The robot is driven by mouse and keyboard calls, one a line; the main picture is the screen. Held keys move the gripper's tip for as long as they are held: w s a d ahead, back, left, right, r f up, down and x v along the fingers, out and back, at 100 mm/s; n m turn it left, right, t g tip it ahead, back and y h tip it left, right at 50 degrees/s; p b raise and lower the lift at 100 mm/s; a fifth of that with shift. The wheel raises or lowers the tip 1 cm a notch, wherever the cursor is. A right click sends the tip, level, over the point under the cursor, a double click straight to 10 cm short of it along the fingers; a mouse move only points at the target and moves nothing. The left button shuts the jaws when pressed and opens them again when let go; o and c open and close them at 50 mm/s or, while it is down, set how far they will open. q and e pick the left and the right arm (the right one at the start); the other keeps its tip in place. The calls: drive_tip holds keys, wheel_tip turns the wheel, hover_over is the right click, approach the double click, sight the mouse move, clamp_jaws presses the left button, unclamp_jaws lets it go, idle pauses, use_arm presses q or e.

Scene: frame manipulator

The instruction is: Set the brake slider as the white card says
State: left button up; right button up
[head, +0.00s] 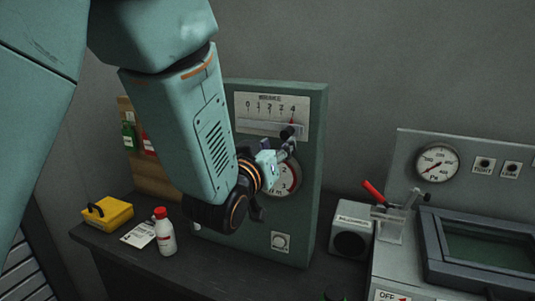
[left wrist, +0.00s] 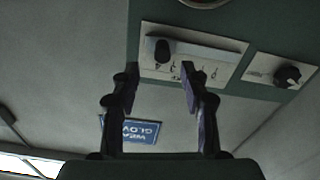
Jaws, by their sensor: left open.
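The brake slider has a dark knob (head: 287,131) on a pale scale plate (head: 270,104) numbered 0 to 4, on a green panel. Its red pointer stands at about 4, the right end. In the left wrist view the plate appears turned over, with the knob (left wrist: 162,50) at the left end of its slot. My left gripper (head: 288,148) is open and empty, just below the knob. Its fingers (left wrist: 160,76) appear on either side of the knob's line, apart from it as far as I can tell. The white card (head: 139,234) lies on the bench; its writing is too small to read.
A round gauge (head: 284,178) is partly hidden behind my left gripper. A yellow box (head: 107,214) and a white bottle with red cap (head: 165,232) stand on the bench. A red-handled lever (head: 374,192) and a screen console (head: 485,240) are at right.

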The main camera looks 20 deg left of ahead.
use_arm(q)
drive_tip(key=s, duration=0.4)
drive_tip(key=shift+s, duration=0.1)
drive_tip(key=shift+a, duration=0.15)
drive_tip(key=s+a+f+m+g+b, duration=0.1)
drive_tip(key=s+f+g+b, duration=0.15)
drive_tip(key=f, duration=0.85)
drive_tip(key=s+a+f+g+b, duration=0.15)
drive_tip(key=s+f+g, duration=0.25)
drive_tip(key=f, duration=0.8)
drive_tip(key=s+f+m+g+b, duration=0.1)
drive_tip(key=s+f+g+b, duration=0.25)
drive_tip(key=f, duration=0.75)
drive_tip(key=s+f+g+b, duration=0.8)
drive_tip(key=s+f+b, duration=0.2)
drive_tip(key=s+f, duration=1.6)
drive_tip(key=shift+a+f+n+y, duration=0.25)
drive_tip(key=shift+f+n+y, duration=0.05)
drive_tip(key=shift+f, duration=0.6)
drive_tip(key=shift+o, duration=0.2)
drive_tip(key=shift+w, duration=0.1)
